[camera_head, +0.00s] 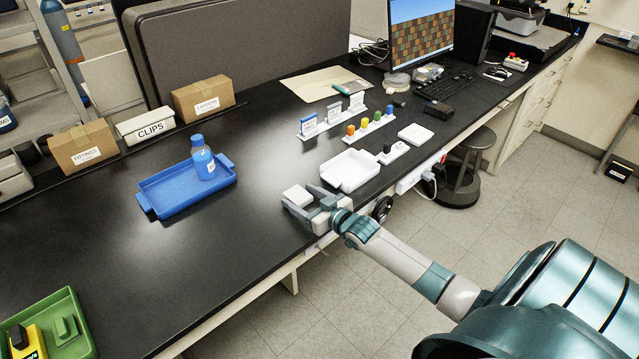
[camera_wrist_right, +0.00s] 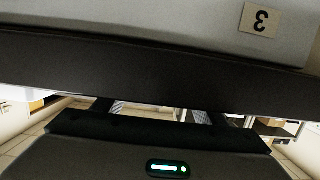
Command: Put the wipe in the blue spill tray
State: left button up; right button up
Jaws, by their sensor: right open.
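A white square pad (camera_head: 297,194), which looks like the wipe, lies near the front edge of the black bench. My right gripper (camera_head: 300,199) is open, with its fingertips around or just beside the pad; I cannot tell whether they touch it. The blue spill tray (camera_head: 160,211) stands further left and back on the bench. A blue bottle with a white label (camera_head: 203,158) stands upright in its right part. The pad is not recognisable in the right wrist view. My left gripper is not in view.
A white tray (camera_head: 337,179) stands just right of my right gripper, with small racks behind it. Cardboard boxes (camera_head: 203,99) and the CLIPS bin (camera_head: 146,126) line the back. A green tray (camera_head: 80,345) is at the front left. The bench between pad and blue tray is clear.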

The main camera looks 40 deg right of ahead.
jog(key=shift+f, duration=0.1)
jog(key=b+v, duration=0.6)
jog(key=v, duration=1.1)
jog(key=shift+s+r, duration=0.2)
jog(key=shift+d+f, duration=0.1)
